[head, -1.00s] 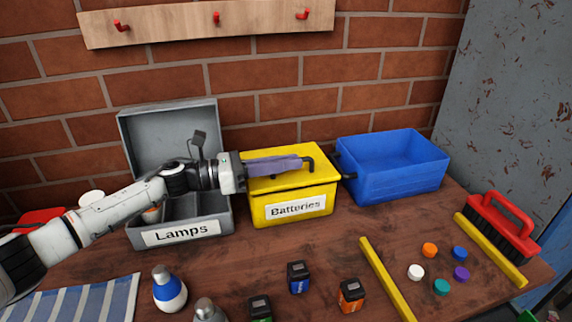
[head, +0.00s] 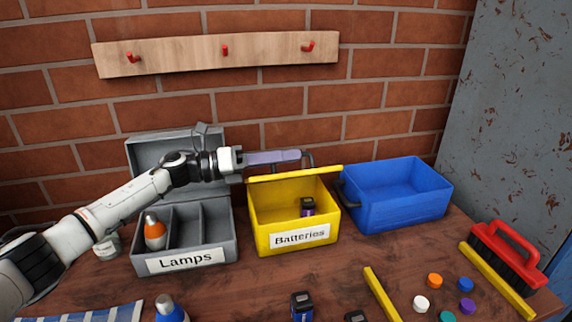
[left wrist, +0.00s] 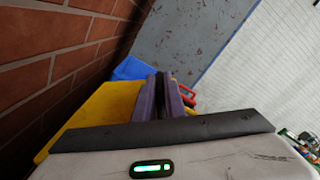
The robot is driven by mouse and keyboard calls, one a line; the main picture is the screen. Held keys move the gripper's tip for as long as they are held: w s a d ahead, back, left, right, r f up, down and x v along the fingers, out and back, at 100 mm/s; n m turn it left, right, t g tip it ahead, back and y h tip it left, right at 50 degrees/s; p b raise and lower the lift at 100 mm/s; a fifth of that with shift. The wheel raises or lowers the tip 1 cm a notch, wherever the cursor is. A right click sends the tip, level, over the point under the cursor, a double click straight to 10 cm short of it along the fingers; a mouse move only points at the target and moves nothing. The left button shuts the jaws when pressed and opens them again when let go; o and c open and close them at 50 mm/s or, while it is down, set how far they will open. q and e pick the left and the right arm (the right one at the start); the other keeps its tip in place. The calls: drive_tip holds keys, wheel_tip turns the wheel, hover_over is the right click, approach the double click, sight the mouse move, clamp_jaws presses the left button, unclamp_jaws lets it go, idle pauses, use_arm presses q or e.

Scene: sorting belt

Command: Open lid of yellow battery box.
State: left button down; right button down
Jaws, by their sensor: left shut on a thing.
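The yellow battery box (head: 258,235), labelled "Batteries", stands in the middle of the table against the wall. Its yellow lid (head: 325,170) is lifted and tilted up at the back, seen nearly edge-on, so the inside shows. A dark battery with a purple band (head: 307,206) is inside. My left gripper (head: 298,156) is shut on the lid's black handle (head: 308,158). My right gripper is not in view.
The open grey lamps box (head: 215,250) stands left, under my left arm, with an orange-topped lamp (head: 154,232) inside. A blue bin (head: 405,205) stands close on the right. Batteries, coloured caps, yellow strips and a red brush (head: 505,255) lie in front and to the right.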

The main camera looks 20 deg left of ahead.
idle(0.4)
use_arm(q)
drive_tip(key=c, duration=1.8)
unclamp_jaws()
drive_tip(key=shift+r, duration=0.1)
drive_tip(key=shift+c, duration=0.2)
drive_tip(key=shift+a, duration=0.1)
drive_tip(key=b+v, duration=0.1)
drive_tip(key=v, duration=0.9)
drive_tip(key=shift+b, duration=0.4)
